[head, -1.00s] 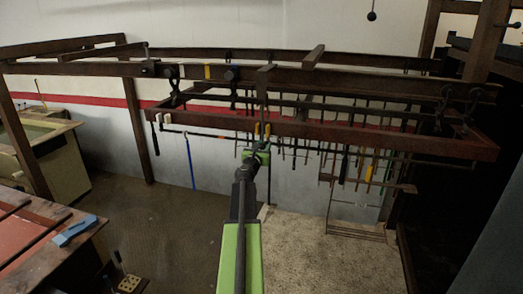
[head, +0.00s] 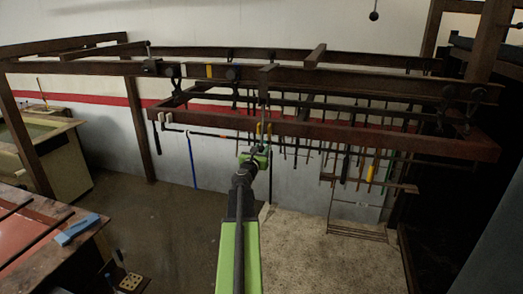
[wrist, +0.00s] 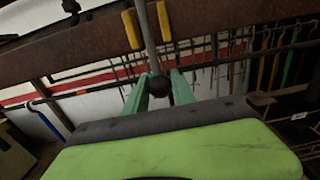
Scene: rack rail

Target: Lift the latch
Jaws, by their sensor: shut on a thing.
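A thin grey rod, apparently the latch handle (wrist: 149,38), runs down past the rust-brown beam and ends in a black ball knob (wrist: 159,85). In the wrist view my gripper (wrist: 159,84) has its green fingers on both sides of the knob, closed on it. Two yellow pieces (wrist: 132,30) flank the rod on the beam. In the head view the rod (head: 264,112) hangs down from the upper rail, and my gripper (head: 257,158) is at its lower end, below the beam. The knob is too small to make out there.
The brown hanging frame (head: 390,137) with several hanging tools lies just behind and right of my gripper. A dark block with an upright pin (head: 151,67) sits on the upper rail (head: 340,77). A workbench (head: 85,238) stands at lower left. Floor below is open.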

